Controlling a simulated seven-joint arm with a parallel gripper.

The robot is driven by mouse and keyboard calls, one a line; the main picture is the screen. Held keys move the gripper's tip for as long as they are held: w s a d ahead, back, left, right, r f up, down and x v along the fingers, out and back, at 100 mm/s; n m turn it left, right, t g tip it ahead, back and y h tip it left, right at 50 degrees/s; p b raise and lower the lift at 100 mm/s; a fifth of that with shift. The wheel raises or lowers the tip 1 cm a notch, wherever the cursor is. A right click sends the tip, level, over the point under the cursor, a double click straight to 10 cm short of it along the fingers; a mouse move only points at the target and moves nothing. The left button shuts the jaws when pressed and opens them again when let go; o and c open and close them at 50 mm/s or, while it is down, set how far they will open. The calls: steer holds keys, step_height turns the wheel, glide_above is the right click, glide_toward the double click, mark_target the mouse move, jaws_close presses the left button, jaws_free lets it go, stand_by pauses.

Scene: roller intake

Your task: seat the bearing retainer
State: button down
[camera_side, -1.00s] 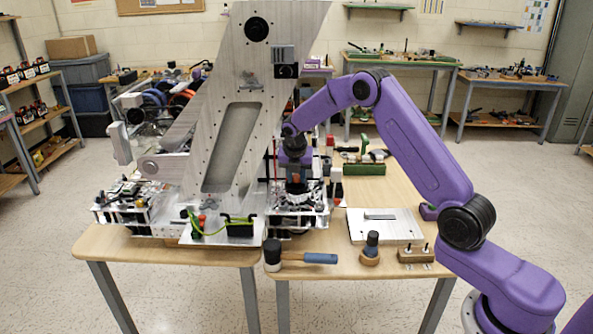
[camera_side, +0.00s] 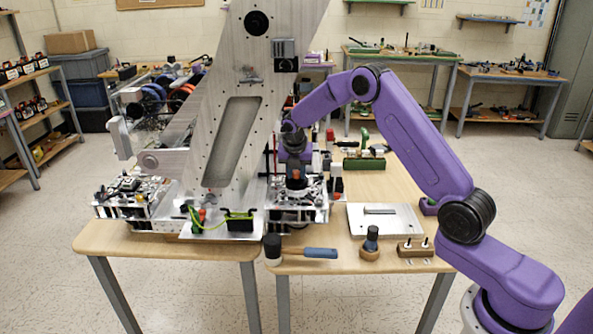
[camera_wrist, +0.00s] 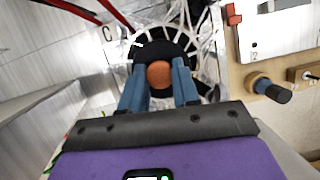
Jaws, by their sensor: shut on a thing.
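My gripper (camera_wrist: 160,84) has two blue fingers, shut on an orange-brown round knob (camera_wrist: 159,73) in the wrist view. The knob stands over a black round part (camera_wrist: 148,49), which looks like the bearing retainer. A pale spoked ring (camera_wrist: 204,40) surrounds it on the silver mechanism. The fingers hide part of the black part's rim, so I cannot tell whether it is flush. In the side view my gripper (camera_side: 295,166) points down at the mechanism (camera_side: 297,205), beside the tall metal side plate (camera_side: 185,120); the contact is too small to make out.
A mallet with a blue handle (camera_side: 318,253), a dark-topped tool on a wooden base (camera_side: 371,241), a wooden block with pins (camera_side: 415,249) and a pale plate (camera_side: 400,226) lie on the table's front right. Red cables (camera_wrist: 75,10) run near the gripper in the wrist view.

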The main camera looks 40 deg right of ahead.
steer(key=shift+f, duration=1)
steer(key=c, duration=1.1)
jaws_free()
steer(key=shift+c, duration=0.2)
steer(key=shift+r, duration=0.1)
steer(key=shift+r, duration=1.45)
steer(key=o, duration=0.6)
steer(key=shift+c, duration=0.2)
